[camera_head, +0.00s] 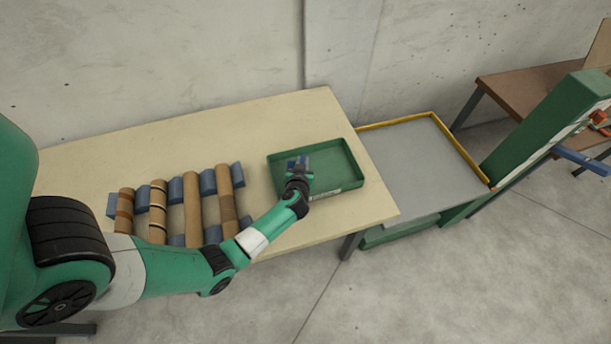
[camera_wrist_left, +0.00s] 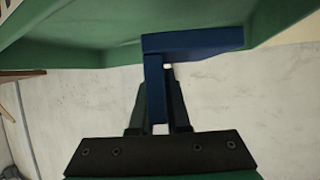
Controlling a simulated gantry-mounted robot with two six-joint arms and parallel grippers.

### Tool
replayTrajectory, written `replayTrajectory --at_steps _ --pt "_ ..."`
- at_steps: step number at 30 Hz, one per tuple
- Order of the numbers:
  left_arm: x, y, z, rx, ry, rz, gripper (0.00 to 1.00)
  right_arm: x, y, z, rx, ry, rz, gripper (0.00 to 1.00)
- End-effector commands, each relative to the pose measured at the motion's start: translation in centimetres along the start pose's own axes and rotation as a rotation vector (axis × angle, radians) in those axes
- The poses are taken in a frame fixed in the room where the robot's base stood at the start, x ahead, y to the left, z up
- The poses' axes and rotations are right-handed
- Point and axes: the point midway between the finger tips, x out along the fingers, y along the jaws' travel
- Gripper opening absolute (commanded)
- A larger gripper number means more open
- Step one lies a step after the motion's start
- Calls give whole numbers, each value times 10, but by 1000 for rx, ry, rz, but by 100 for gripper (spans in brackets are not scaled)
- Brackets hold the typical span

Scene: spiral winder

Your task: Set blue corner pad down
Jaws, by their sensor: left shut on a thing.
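My left gripper (camera_head: 298,172) is over the left part of the green tray (camera_head: 350,165) on the table. It is shut on the blue corner pad (camera_head: 300,162), an L-shaped piece. In the left wrist view the pad (camera_wrist_left: 192,42) sits between the fingers of the left gripper (camera_wrist_left: 160,112), one leg between them and the other leg crossing beyond the tips. The green tray wall (camera_wrist_left: 90,35) is close behind it. I cannot tell whether the pad touches the tray floor. My right gripper is not in view.
Several brown cardboard tubes (camera_head: 192,208) rest on blue blocks (camera_head: 208,182) on the table (camera_head: 120,160), left of the tray. A grey platform with a yellow rim (camera_head: 400,120) and a green post (camera_head: 545,130) stand to the right.

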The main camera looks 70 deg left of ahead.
Motion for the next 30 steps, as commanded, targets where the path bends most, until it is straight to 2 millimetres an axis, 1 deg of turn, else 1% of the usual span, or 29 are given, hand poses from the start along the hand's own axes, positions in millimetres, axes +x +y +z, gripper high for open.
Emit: replayTrajectory --at_steps 1,5,8,10,12,15,20,26,27,29,30 --pt "6 2 5 -1 2 0 0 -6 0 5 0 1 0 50" --pt "7 3 3 0 1 0 0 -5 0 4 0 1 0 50" --pt "12 5 8 -1 1 -1 0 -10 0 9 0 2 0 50" --pt "22 8 16 -1 1 -1 0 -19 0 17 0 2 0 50" --pt "27 7 30 0 0 -1 0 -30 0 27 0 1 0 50" --pt "32 7 39 -1 1 0 0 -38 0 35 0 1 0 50" --pt "30 7 35 -1 1 0 0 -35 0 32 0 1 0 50" --pt "31 7 38 0 0 -1 0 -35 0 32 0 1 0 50" --pt "31 7 38 0 1 -1 18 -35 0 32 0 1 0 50" --pt "31 7 38 -1 1 0 29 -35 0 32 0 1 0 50" --pt "31 7 38 -1 1 0 36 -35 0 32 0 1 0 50"
